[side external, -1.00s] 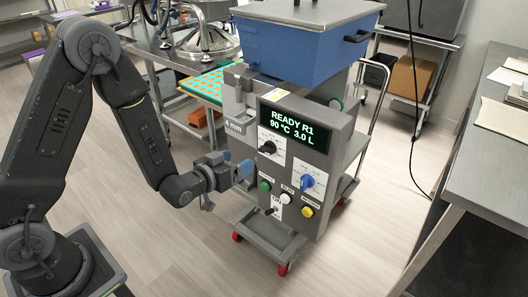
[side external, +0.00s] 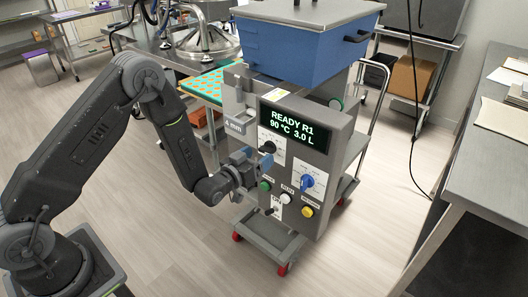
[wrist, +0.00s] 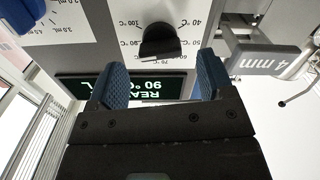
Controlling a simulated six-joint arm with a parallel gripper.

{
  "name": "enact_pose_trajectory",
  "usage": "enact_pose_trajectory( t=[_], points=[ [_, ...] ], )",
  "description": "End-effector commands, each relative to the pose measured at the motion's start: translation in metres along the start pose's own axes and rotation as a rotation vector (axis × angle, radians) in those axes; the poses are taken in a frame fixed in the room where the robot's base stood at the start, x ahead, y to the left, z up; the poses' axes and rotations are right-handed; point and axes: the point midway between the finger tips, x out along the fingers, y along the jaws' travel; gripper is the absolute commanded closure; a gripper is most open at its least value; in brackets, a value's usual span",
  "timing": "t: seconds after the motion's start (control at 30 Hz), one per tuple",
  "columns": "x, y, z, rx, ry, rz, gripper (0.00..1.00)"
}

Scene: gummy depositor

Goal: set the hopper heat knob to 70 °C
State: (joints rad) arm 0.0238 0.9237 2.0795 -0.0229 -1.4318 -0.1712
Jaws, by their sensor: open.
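The black heat knob (wrist: 160,42) is on a white dial plate marked in °C, near the top middle of the wrist view. In the side view the dial plate (side external: 272,151) is partly hidden by my gripper. The green display (side external: 286,125) reads "READY R1 90 °C 3.0 L". My gripper (wrist: 156,82) is open with blue fingers. In the wrist view the knob appears beyond and between the fingertips, with no visible contact. In the side view my gripper (side external: 257,158) is close in front of the panel at the dial.
Green (side external: 265,185), white (side external: 285,198) and yellow (side external: 307,211) buttons and a toggle switch (side external: 277,207) are below. A "4 mm" block (side external: 235,125) juts out at the left. The blue hopper (side external: 300,50) is above.

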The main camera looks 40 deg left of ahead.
Motion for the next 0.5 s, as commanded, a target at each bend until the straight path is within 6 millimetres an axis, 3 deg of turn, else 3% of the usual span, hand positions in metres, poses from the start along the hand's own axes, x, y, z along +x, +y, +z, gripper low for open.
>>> enact_pose_trajectory(
  t=[0.2,0.5],
  points=[
    [0.027,0.0,0.0,0.001,0.0,0.0,0.26],
    [0.034,0.0,0.0,0.001,-0.001,0.0,0.26]
  ],
)
